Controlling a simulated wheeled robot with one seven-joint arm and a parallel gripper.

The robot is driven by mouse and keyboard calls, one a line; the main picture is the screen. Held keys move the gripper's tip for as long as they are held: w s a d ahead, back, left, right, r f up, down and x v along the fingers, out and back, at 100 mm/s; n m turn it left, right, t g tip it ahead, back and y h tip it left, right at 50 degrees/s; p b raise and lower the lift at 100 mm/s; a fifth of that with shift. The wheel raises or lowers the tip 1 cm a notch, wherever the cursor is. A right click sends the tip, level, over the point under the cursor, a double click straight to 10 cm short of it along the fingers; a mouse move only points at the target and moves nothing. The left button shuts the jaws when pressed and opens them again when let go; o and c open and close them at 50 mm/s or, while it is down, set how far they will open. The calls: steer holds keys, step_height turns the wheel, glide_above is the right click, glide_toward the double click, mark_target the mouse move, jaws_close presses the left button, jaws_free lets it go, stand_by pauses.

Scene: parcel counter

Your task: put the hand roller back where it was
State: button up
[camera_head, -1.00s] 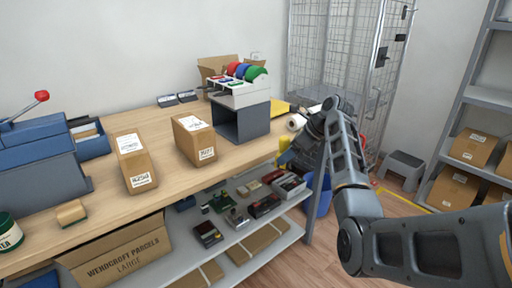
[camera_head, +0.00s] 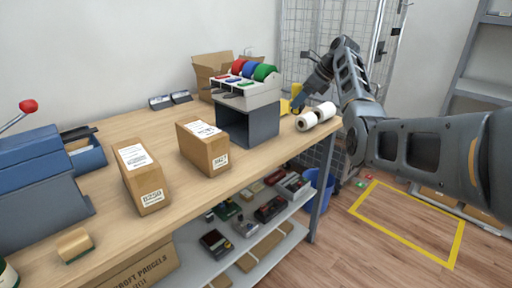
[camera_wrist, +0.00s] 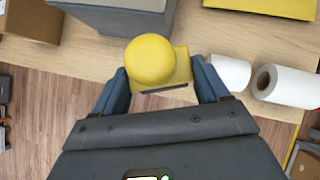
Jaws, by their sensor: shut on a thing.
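My gripper (camera_wrist: 162,82) is shut on a yellow tool with a round knob and a flat yellow base with a dark edge, which I take to be the hand roller (camera_wrist: 152,62). It stands between the two blue fingers, over the counter's edge at its far right end. In the head view the held tool shows as a small yellow patch (camera_head: 297,92), partly hidden by my gripper (camera_head: 299,99). I cannot tell whether its underside touches the counter (camera_head: 255,154).
Two white rolls (camera_head: 307,120) (camera_head: 325,111) lie right of the gripper. A grey stand (camera_head: 262,124) with a tape dispenser (camera_head: 248,92) is to its left. Two cartons (camera_head: 205,150) (camera_head: 140,180) stand nearer. A yellow thing (camera_wrist: 268,6) lies behind. A blue bin (camera_head: 318,185) is below.

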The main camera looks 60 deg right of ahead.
steer(key=shift+w, duration=0.35)
steer(key=w+a+f, duration=0.1)
steer(key=a+f, duration=0.1)
steer(key=a, duration=0.1)
steer(key=w+a+f+p, duration=0.1)
steer(key=a+f, duration=0.1)
steer(key=a, duration=0.2)
steer(key=w+a+f+p, duration=0.1)
steer(key=a+f, duration=0.2)
steer(key=a, duration=0.1)
steer(key=shift+w, duration=0.25)
steer(key=shift+a+f, duration=0.1)
steer(key=shift+f, duration=1.85)
steer(key=shift+f+p, duration=0.2)
steer(key=shift+p, duration=0.1)
